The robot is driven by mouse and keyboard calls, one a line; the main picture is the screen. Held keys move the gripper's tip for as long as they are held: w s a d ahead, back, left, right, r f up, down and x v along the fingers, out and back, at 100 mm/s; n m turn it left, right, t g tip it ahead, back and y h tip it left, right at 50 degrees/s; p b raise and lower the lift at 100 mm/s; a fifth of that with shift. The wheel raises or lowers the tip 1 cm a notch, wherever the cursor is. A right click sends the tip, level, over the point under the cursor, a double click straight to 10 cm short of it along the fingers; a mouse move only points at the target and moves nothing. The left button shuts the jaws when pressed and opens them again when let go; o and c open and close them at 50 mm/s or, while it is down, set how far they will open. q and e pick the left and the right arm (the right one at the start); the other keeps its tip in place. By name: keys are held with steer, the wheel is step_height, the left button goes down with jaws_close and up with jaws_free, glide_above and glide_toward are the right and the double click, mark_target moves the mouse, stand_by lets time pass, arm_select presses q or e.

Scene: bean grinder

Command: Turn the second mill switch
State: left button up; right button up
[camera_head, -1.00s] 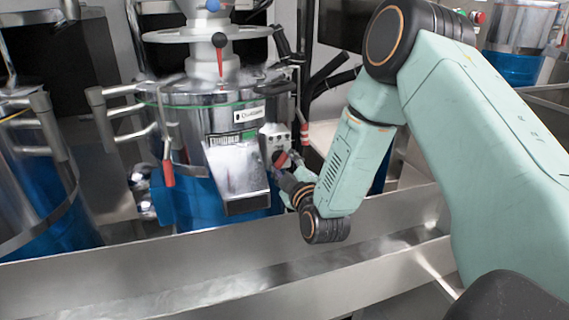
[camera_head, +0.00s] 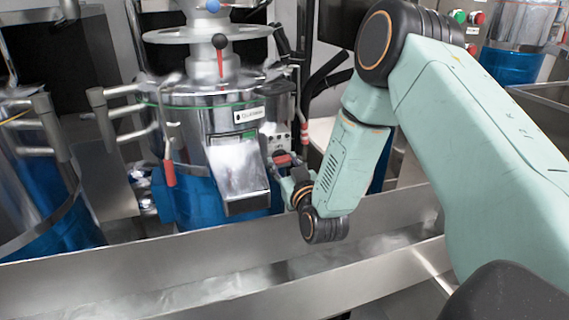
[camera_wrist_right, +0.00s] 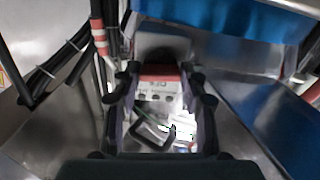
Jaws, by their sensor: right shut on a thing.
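The mill (camera_head: 222,92) is a round steel machine with a blue lower body, left of my right arm in the head view. A pale switch box (camera_head: 279,134) is on its right side. My right gripper (camera_head: 284,160) is at the box, just below its face. In the right wrist view, my right gripper (camera_wrist_right: 160,80) has its fingers on either side of a red switch piece (camera_wrist_right: 160,73) and is shut on it. The pale, lettered box face (camera_wrist_right: 160,90) shows behind the fingers. The exact finger contact is dark and partly hidden. My left gripper is not in view.
A steel trough (camera_head: 220,262) runs across the front below the mill. Another blue and steel mill (camera_head: 40,185) stands at the left, and one more (camera_head: 515,45) at the back right. Black hoses (camera_head: 325,75) hang behind my right gripper.

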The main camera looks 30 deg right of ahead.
steer(key=shift+r+m, duration=0.15)
steer(key=shift+m, duration=0.55)
steer(key=o, duration=1.1)
steer(key=shift+w, duration=0.1)
steer(key=shift+o, duration=0.2)
steer(key=v, duration=1.2)
